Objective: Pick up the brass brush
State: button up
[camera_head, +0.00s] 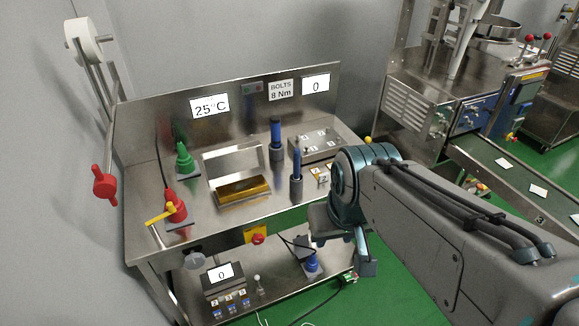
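I cannot make out bristles on anything, so I cannot tell for sure which thing is the brass brush. Two upright tools with blue handles stand in dark grey holders on the steel bench: a rear one (275,132) and a front one (296,164). A gold-coloured block (243,190) lies in an open steel fixture (232,161) left of them. My gripper (345,245) is at the bench's front right edge, right of and nearer than the blue handles. It looks empty and apart from them. My arm hides part of it, so its opening is unclear.
The bench (146,239) also holds a green cone-shaped part (184,160), a red one (175,207) with a yellow lever (159,216), and a steel block (314,145). A back panel (150,125) rises behind. A lower shelf holds a display box (223,276).

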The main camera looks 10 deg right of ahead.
aim_at(297, 153)
jog(key=u, duration=1)
jog(key=i, duration=0.85)
jog(key=z, duration=1.55)
